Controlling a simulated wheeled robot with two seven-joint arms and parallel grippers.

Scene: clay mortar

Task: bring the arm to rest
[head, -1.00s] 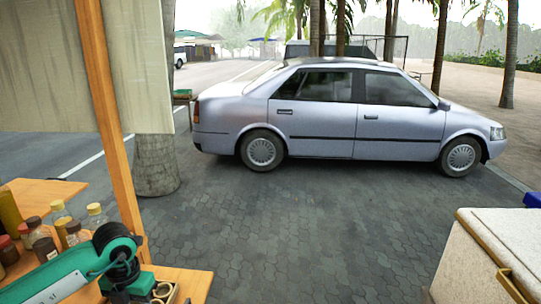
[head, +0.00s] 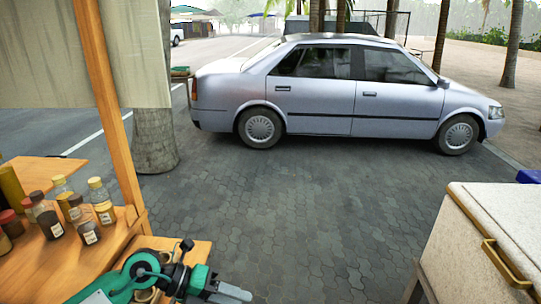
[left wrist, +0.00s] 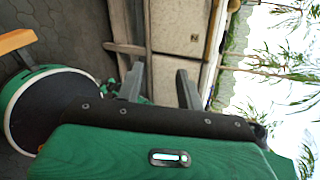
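My left arm comes in at the bottom left of the head view, above the corner of a wooden table. Its gripper (head: 230,292) points right, past the table edge and over the paving. In the left wrist view the two grey fingers (left wrist: 160,86) stand apart with nothing between them. A round brownish thing (head: 146,295), perhaps the clay mortar, is mostly hidden behind my arm on the table. My right gripper is not in view.
Several spice bottles (head: 70,210) stand on the wooden table (head: 110,255), beside a slanted wooden post (head: 108,100). A pale chest with a brass handle (head: 485,225) is at right; it also shows in the left wrist view (left wrist: 178,28). Open paving lies between. A silver car (head: 340,95) is parked beyond.

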